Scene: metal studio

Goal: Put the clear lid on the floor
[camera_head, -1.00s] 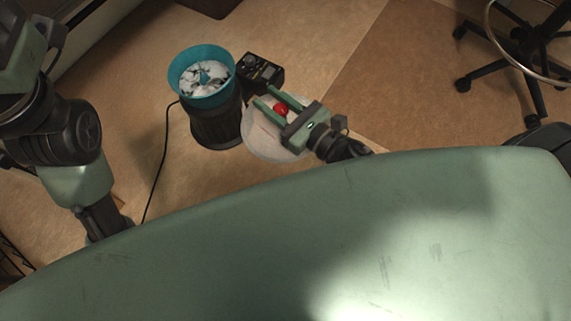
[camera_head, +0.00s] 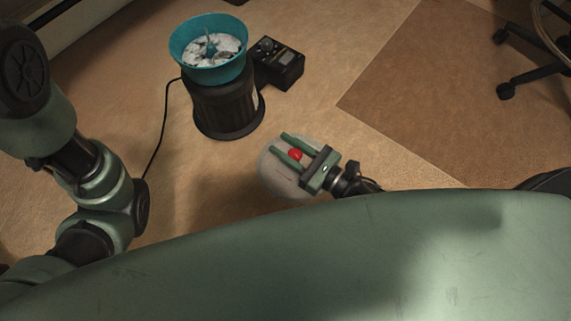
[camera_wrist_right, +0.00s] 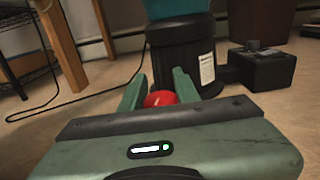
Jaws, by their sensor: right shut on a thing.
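The clear lid (camera_head: 275,177) is a translucent round dome with a red knob (camera_head: 295,155). My right gripper (camera_head: 288,145) is shut on the red knob, with the lid spread out beneath the fingers. In the right wrist view the red knob (camera_wrist_right: 160,99) sits between the two green fingers; the clear part is hard to make out there. Whether the lid touches the floor (camera_head: 400,135) cannot be told. My left arm is at the left of the head view, but its gripper is out of sight.
A dark round machine (camera_head: 226,108) with a teal bowl (camera_head: 208,72) of whitish pieces stands beyond the lid. A black control box (camera_head: 278,66) is beside it, and a cable runs at its left. A wheeled chair (camera_head: 530,70) is at the far right. Floor right of the lid is clear.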

